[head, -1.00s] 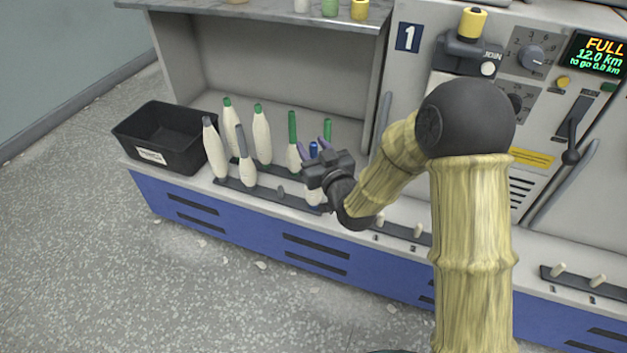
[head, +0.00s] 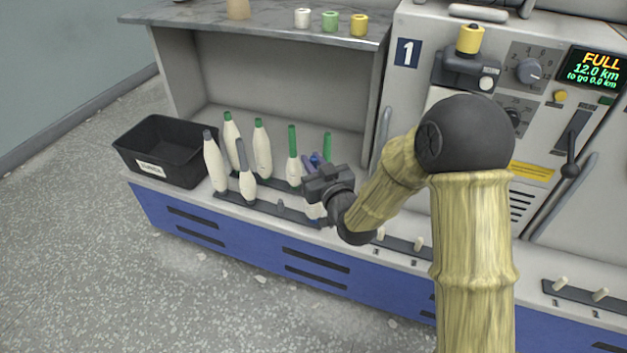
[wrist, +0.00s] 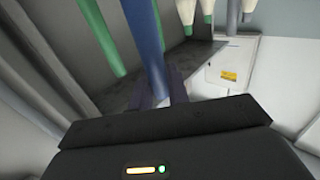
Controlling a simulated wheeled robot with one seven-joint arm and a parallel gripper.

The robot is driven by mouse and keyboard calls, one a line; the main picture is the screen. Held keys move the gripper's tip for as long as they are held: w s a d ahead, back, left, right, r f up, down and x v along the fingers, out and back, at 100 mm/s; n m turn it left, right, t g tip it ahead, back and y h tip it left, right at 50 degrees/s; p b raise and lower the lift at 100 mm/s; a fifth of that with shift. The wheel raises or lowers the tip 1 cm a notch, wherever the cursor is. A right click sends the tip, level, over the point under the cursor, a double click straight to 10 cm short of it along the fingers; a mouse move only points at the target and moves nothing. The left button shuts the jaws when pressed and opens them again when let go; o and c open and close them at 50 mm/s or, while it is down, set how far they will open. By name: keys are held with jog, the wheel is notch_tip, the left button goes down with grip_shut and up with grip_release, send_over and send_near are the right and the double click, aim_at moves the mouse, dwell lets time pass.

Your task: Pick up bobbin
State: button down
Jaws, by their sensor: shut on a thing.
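My gripper (head: 314,165) is at the right end of the front row of bobbins. It is shut on the blue tube top of a white-bodied bobbin (head: 314,211), which my gripper partly hides. In the wrist view the blue tube (wrist: 146,35) stands between the dark fingers (wrist: 162,90). I cannot tell whether this bobbin's base is clear of the rack. Beside it stand bobbins with grey tops (head: 214,163) and, behind, several with green tops (head: 262,150). A green tube (wrist: 105,40) is close left of the blue one in the wrist view.
A black bin (head: 160,150) stands left of the dark front rack (head: 265,206). A shelf (head: 270,25) with small coloured spools overhangs the bobbins. The machine panel (head: 520,100) rises on the right. Open floor (head: 120,280) lies in front.

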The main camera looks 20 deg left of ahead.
notch_tip(320, 180, up, 10)
jog(key=p, duration=0.4)
jog(key=shift+p, duration=0.35)
